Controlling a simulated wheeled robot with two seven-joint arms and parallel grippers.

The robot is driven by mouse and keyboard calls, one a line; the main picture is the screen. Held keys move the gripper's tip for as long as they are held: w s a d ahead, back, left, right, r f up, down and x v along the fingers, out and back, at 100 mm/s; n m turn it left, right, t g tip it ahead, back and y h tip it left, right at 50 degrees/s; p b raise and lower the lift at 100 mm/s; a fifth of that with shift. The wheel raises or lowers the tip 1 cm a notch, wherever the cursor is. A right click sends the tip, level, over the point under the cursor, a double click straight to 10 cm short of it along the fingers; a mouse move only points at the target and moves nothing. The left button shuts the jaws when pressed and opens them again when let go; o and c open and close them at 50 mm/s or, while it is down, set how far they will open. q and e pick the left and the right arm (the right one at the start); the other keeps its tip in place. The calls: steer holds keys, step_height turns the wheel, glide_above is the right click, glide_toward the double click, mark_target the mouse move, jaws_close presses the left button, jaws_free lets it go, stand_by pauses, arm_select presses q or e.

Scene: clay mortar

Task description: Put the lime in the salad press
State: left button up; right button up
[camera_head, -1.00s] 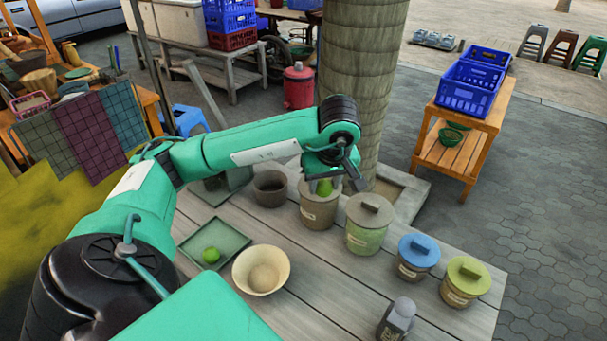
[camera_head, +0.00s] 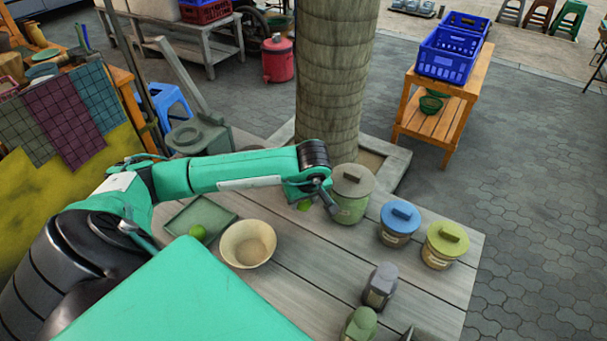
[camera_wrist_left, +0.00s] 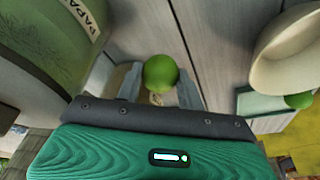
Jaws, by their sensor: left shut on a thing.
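My left gripper (camera_head: 308,202) is shut on a green lime (camera_head: 304,205), held above the table in front of the arm's end. In the left wrist view the lime (camera_wrist_left: 160,73) sits between the two fingers. A second green lime (camera_head: 197,231) lies on a square green tray (camera_head: 222,216); it also shows in the left wrist view (camera_wrist_left: 298,100). I cannot tell for sure which thing is the salad press; a squat grey-green block with a round top (camera_head: 197,135) stands behind my arm. My right gripper is not in view.
A cream bowl (camera_head: 247,243) stands beside the tray. Lidded jars, papaya-labelled (camera_head: 350,195), blue-lidded (camera_head: 399,222) and yellow-lidded (camera_head: 443,245), stand to the right. A grey shaker-like bottle (camera_head: 380,285) is nearer. A trunk (camera_head: 335,90) rises behind.

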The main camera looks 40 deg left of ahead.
mark_target(303, 209)
arm_select(q)
steer(key=shift+f, duration=1.85)
steer(key=shift+f, duration=0.1)
steer(key=o, duration=1)
steer(key=shift+c, duration=0.2)
